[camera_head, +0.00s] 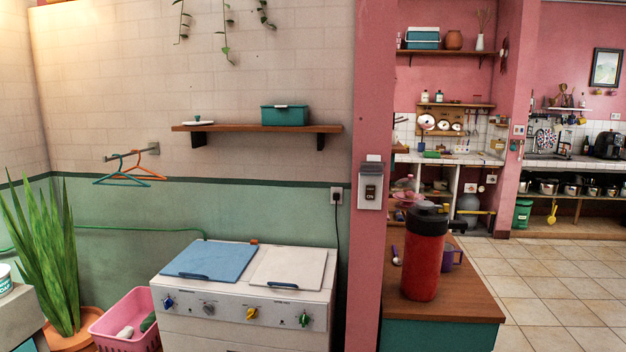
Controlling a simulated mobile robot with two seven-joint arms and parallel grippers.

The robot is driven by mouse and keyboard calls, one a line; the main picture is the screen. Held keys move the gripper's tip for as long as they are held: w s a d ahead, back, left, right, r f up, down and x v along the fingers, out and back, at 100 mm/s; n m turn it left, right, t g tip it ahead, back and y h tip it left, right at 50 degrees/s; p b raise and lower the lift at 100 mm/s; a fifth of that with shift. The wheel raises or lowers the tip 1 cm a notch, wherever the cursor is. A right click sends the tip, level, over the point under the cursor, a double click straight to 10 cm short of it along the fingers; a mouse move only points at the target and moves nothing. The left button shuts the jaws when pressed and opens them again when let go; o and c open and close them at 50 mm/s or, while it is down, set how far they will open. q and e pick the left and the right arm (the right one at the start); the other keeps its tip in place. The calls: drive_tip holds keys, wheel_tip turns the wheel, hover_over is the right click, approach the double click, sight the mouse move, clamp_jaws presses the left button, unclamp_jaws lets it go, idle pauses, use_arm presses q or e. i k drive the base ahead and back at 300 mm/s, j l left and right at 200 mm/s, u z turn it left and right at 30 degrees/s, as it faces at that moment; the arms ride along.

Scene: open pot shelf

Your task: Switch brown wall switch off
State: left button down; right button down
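A wall switch (370,192) is on the narrow pink pillar (367,270), near the middle of the camera_head view. It has a pale plate and a small dark brown centre part. Neither of my grippers is in view, and nothing covers the switch.
A white washing machine (232,310) stands left of the pillar. A wooden-topped counter (455,300) with a red bottle (424,262) and a purple mug (453,257) stands right of it. Tiled floor (560,280) is open at right.

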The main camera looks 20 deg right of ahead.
sight(370, 190)
drive_tip(key=i+l+z, duration=0.25)
drive_tip(key=i+l, duration=0.4)
drive_tip(key=i+l+z, duration=0.3)
drive_tip(key=i+l, duration=0.4)
drive_tip(key=i, duration=0.05)
